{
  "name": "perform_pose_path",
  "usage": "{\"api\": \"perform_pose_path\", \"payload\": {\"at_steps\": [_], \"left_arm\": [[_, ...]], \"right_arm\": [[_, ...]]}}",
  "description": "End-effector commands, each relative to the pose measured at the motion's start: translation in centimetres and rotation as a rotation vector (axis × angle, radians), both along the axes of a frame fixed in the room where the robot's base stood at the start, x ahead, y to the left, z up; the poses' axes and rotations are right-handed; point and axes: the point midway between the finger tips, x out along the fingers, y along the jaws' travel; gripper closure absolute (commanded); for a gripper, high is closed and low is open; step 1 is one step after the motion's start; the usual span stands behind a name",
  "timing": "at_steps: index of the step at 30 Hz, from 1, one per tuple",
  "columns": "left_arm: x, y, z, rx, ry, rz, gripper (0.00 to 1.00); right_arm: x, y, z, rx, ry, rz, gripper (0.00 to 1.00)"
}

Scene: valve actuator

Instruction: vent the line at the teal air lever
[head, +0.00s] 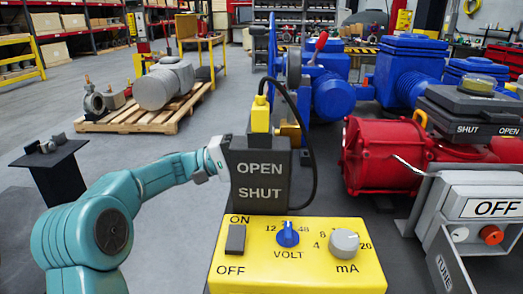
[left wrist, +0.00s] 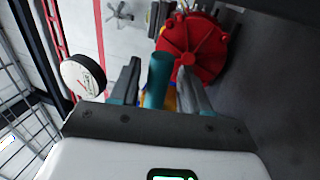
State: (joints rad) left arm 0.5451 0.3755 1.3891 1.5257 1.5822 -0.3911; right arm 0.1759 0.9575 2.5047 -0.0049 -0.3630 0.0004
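The teal air lever (left wrist: 158,78) shows in the left wrist view as a short teal cylinder between the two fingers of my left gripper (left wrist: 158,88). The fingers are apart, one on each side of it, with a narrow gap visible on both sides. Its depth relative to the fingertips is hard to tell. In the head view my teal left arm reaches in from the left, and its gripper is hidden behind the dark OPEN/SHUT box (head: 260,177). I cannot make out the lever in the head view. My right gripper is in neither view.
A round white gauge (left wrist: 82,76) stands left of the fingers. A red actuator (left wrist: 192,46) lies beyond them, also in the head view (head: 385,155). A yellow VOLT/mA panel (head: 298,270) fills the front. A grey OFF box (head: 485,210) stands at right.

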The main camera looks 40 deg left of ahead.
Motion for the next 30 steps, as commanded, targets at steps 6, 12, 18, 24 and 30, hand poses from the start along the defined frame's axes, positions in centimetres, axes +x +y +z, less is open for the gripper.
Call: {"api": "perform_pose_path", "payload": {"at_steps": [6, 12, 18, 24, 30], "left_arm": [[0.0, 0.1, 0.0, -0.002, 0.001, 0.001, 0.54], [-1.1, 2.0, -0.5, -0.002, 0.003, 0.004, 0.54], [-3.8, 6.4, -1.8, -0.002, 0.003, 0.006, 0.54], [-6.3, 10.5, -3.1, -0.001, 0.003, 0.006, 0.54], [-7.8, 12.9, -3.9, -0.001, 0.000, 0.002, 0.54]], "right_arm": [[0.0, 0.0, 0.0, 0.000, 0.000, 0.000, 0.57], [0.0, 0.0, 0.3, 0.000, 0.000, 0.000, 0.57], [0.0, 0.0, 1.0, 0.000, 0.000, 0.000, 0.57], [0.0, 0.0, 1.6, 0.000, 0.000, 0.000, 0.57], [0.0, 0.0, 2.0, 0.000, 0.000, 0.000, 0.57]]}}
